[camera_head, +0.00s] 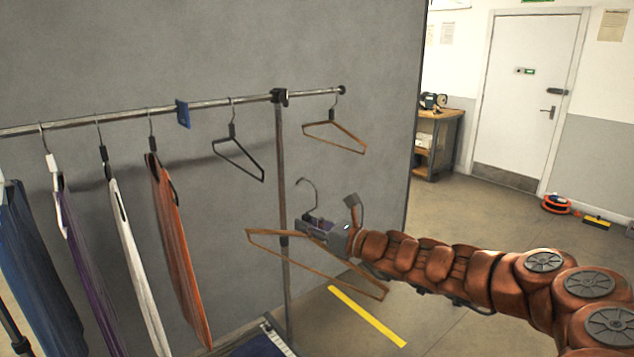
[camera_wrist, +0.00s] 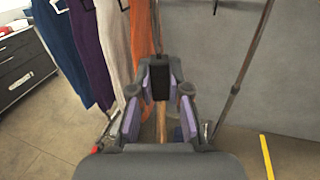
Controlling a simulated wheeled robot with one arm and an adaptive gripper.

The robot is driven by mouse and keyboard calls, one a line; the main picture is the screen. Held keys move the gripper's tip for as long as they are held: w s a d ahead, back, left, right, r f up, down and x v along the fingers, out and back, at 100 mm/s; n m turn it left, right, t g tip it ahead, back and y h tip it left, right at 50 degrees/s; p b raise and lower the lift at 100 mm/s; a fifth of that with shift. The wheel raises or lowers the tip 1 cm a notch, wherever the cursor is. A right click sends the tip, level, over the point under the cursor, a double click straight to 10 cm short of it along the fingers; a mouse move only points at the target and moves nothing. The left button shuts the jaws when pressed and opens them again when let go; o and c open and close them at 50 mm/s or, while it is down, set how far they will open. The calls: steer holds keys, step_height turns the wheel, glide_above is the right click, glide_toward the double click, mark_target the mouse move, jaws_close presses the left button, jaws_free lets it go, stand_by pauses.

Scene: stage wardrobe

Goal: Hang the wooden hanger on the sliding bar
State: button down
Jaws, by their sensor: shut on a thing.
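In the head view, my gripper (camera_head: 314,224) is shut on a wooden hanger (camera_head: 340,281), just below its hook, which points up. The held hanger is in front of the rack's upright post and well below the bar. In the wrist view, the hanger (camera_wrist: 162,122) shows edge-on between the purple pads of my gripper (camera_wrist: 160,88). The metal bar (camera_head: 200,104) runs across the upper left of the head view. A second wooden hanger (camera_head: 335,137) hangs at the bar's right end, and a dark hanger (camera_head: 238,160) hangs left of the post.
Several garments hang on the left of the bar, including an orange one (camera_head: 178,245) and a white one (camera_head: 135,265). A blue clip (camera_head: 182,114) sits on the bar between the garments and the dark hanger. The post (camera_head: 281,180) stands behind my gripper. Bar space beside the dark hanger is free.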

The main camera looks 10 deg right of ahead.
steer(key=s+r+m+t+h+b, duration=0.1)
steer(key=s+r+h+b, duration=0.1)
steer(key=r, duration=0.5)
steer(key=s+r+m+t+h+b, duration=0.2)
steer(key=s+r, duration=0.3)
steer(key=r, duration=0.3)
steer(key=shift+d+b, duration=0.15)
steer(key=shift+b, duration=0.3)
steer(key=shift+r, duration=0.15)
